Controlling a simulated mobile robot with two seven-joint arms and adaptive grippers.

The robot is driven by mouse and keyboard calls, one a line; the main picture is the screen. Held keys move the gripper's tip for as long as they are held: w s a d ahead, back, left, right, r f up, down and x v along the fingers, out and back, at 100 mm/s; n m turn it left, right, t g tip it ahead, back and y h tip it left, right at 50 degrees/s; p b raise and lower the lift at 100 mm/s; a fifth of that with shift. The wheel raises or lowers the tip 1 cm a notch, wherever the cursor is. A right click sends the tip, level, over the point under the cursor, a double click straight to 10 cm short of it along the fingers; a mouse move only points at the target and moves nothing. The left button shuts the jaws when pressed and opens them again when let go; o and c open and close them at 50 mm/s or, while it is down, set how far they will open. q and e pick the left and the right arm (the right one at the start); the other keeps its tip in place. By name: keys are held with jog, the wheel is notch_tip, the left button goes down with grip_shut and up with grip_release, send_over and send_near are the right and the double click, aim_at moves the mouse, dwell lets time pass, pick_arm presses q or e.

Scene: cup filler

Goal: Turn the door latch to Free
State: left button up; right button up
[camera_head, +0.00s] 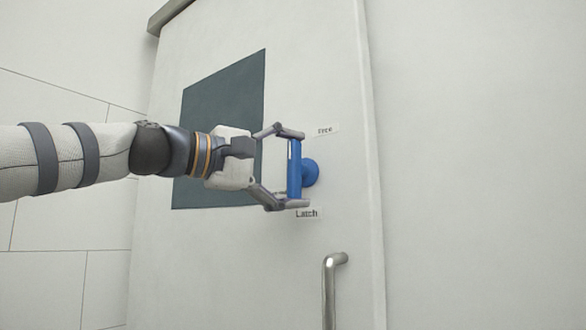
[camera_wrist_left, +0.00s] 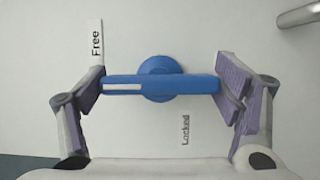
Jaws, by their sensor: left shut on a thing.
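The blue door latch (camera_head: 295,172) is a bar on a round base, mounted on the pale door (camera_head: 340,110). In the head view the bar stands upright, with a white stripe on its upper part. My left gripper (camera_head: 294,168) comes in from the left and is shut on the bar, one finger at each end. The left wrist view shows the latch (camera_wrist_left: 160,84) between both fingers (camera_wrist_left: 160,88), its striped end close to the Free label (camera_wrist_left: 96,42). The Locked label (camera_wrist_left: 185,130) lies beside the bar there. My right gripper is not in view.
A metal door handle (camera_head: 329,290) stands out below the latch and also shows in the left wrist view (camera_wrist_left: 300,14). A dark panel (camera_head: 222,110) is behind my left wrist. The right wall is bare.

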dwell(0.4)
pick_arm(q)
jog(key=o, duration=1.1)
jog(key=v, duration=1.2)
jog(key=shift+a, duration=0.1)
jog(key=shift+w, duration=0.1)
